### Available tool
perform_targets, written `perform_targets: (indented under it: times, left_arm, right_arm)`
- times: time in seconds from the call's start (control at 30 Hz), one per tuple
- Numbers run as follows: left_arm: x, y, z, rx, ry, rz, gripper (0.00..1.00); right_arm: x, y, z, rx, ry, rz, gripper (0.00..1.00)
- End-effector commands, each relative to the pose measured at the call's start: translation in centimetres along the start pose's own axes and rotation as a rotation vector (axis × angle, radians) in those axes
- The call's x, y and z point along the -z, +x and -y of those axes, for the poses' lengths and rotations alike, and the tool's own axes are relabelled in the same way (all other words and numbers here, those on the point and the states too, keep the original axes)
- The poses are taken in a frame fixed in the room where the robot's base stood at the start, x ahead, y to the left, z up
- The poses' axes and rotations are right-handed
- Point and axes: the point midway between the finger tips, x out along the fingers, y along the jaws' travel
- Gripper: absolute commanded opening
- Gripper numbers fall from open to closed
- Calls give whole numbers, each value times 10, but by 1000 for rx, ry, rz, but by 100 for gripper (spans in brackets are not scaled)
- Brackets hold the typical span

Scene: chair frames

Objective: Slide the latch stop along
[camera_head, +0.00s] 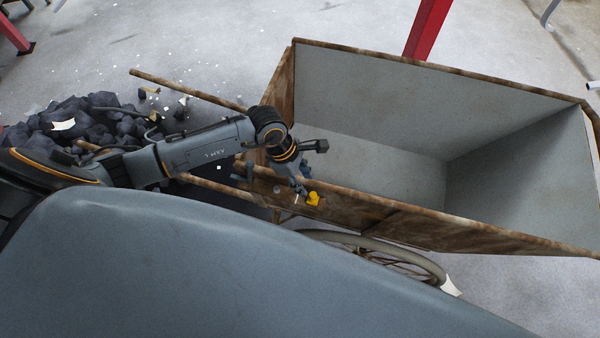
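A small yellow piece (313,198), which looks like the latch stop, sits on the near rusty side of an open cart (345,202), just below its rim. My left gripper (301,190) points down at this side, just left of the yellow piece. The fingers are small and dark here, and I cannot tell whether they are open or touching the piece. My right gripper is not in view.
The cart's grey inside (375,165) is empty. Two rusty handles (185,88) stick out left toward a heap of dark rocks (95,122). A wheel (385,252) stands under the near side. A red post (428,28) rises behind the cart.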

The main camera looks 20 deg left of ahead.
Motion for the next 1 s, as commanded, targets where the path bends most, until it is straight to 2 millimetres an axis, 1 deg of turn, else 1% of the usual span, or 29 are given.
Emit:
perform_targets:
  times: [0.03,0.1,0.23,0.37,0.53,0.57,0.6,0.7,0.73,0.77,0.87,0.9,0.97,1.0]
  left_arm:
    - [1,7,0,1,0,0,37]
    - [2,15,0,1,-1,0,37]
    - [2,34,1,3,0,0,37]
    - [3,56,5,12,-1,-3,37]
    - [5,83,7,18,-2,-7,37]
    - [4,78,6,17,-2,-8,50]
    - [4,76,6,17,-1,-9,42]
    - [3,76,6,18,-1,-9,23]
    - [3,76,7,19,-1,-8,19]
    - [3,76,7,19,-1,-8,16]
    - [3,75,7,19,-1,-7,16]
    - [3,75,7,20,-2,-7,45]
    - [3,75,7,20,-2,-6,57]
    - [3,75,7,19,-2,-6,66]
  right_arm:
    - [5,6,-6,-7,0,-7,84]
    - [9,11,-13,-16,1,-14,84]
    - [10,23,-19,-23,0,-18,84]
    - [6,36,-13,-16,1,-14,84]
    - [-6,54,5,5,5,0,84]
    - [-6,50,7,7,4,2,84]
    - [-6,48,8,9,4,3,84]
    - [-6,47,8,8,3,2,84]
    - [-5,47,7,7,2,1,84]
    - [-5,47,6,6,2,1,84]
    - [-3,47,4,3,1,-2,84]
    - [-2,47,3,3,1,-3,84]
    - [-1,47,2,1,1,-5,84]
    - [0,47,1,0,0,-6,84]
